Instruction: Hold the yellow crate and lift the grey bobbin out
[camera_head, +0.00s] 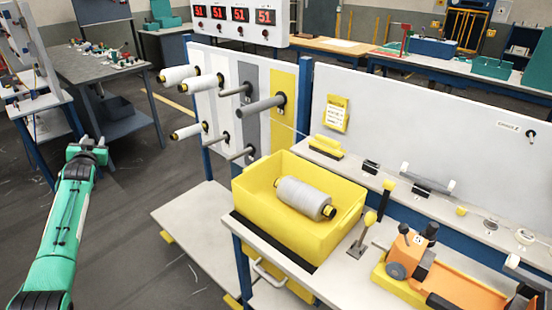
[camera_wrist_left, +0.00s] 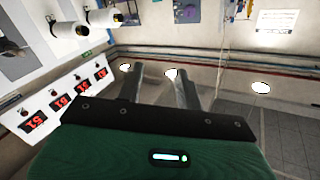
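The yellow crate (camera_head: 256,218) stands on the front of the workbench, right of centre in the head view. The grey bobbin (camera_head: 300,197) lies on its side in the crate, with a yellow and black end toward the lower right. My left gripper (camera_head: 87,150) is raised at the left, well apart from the crate, over the floor. In the left wrist view, the two fingers of the left gripper (camera_wrist_left: 158,88) are apart with nothing between them. My right gripper does not show.
A peg panel (camera_head: 212,112) with white bobbins and grey pegs stands behind the crate. A yellow-knobbed post (camera_head: 361,240) and an orange device (camera_head: 450,285) stand to the crate's right. A side table (camera_head: 95,68) is at the back left. Open floor lies between my left arm and the bench.

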